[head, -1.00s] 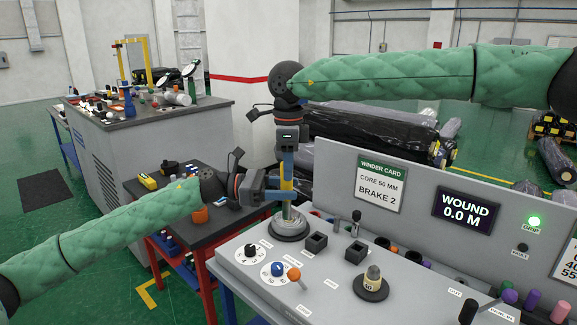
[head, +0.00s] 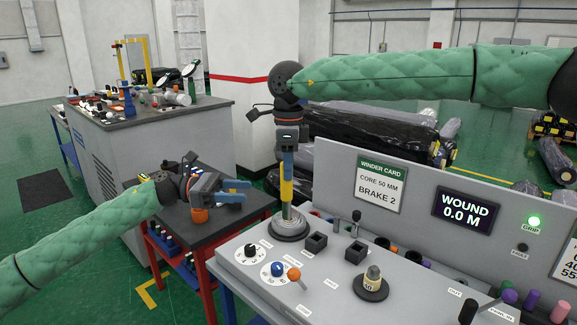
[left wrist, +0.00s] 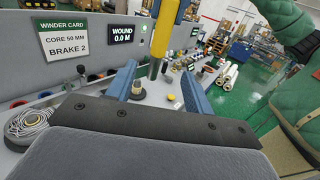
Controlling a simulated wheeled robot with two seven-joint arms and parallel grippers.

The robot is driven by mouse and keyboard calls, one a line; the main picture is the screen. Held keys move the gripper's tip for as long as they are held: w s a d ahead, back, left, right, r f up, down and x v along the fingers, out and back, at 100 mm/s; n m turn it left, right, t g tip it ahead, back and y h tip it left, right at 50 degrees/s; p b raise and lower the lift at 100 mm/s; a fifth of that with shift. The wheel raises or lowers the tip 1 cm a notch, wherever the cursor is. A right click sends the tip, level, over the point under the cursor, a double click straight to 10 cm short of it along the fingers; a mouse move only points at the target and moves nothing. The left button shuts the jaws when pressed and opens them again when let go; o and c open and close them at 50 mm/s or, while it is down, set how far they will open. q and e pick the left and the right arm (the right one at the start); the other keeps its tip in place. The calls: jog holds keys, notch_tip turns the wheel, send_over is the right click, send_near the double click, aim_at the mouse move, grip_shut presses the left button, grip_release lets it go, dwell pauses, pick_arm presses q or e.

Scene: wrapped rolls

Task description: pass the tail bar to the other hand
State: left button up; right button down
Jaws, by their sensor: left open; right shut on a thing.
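The tail bar (head: 287,190) is an upright yellow bar with a greenish lower end. My right gripper (head: 287,168) comes from above, its blue fingers shut on the bar's upper part. The bar's foot is at a round grey base (head: 290,230) on the console; I cannot tell whether they touch. My left gripper (head: 240,191) is open and empty, left of the bar and apart from it. In the left wrist view its blue fingers (left wrist: 157,88) are spread, with the yellow bar (left wrist: 162,32) beyond them.
The grey console (head: 245,285) carries knobs, an orange-topped lever (head: 293,273), square black sockets and a weight on a dark disc (head: 371,285). An upright panel with the winder card (head: 381,184) stands behind. A dark-topped red table (head: 215,232) lies below my left gripper.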

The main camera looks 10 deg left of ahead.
pick_arm(q)
jog(key=s+d+f+n+t, duration=0.45)
jog(key=s+f+n, duration=0.2)
jog(key=f, duration=0.95)
jog(key=s+d+f+n+t, duration=0.3)
jog(key=s+d+f+n, duration=0.3)
jog(key=f, duration=1.1)
jog(key=s+d+f+n+t, duration=0.4)
jog(key=s+f+n, duration=0.35)
jog(key=f, duration=0.85)
jog(key=s+a+f+n+g+y, duration=0.1)
jog(key=s+a+f+n+y, duration=0.3)
jog(key=f+n, duration=0.5)
jog(key=s+a+f+n+y, duration=0.2)
jog(key=s+f+n+y, duration=0.3)
jog(key=f, duration=0.8)
jog(key=s+a+f+n+g+y, duration=0.1)
jog(key=s+a+f+n+y, duration=0.25)
jog(key=f+n+y, duration=0.55)
jog(key=s+a+f+n+g, duration=0.4)
jog(key=s+f+n+g, duration=0.4)
jog(key=s+f, duration=0.3)
jog(key=s, duration=0.2)
jog(key=shift+s+f+g, duration=0.35)
jog(key=shift+f, duration=0.05)
jog(key=shift+d, duration=0.1)
pick_arm(e)
jog(key=shift+w, duration=0.1)
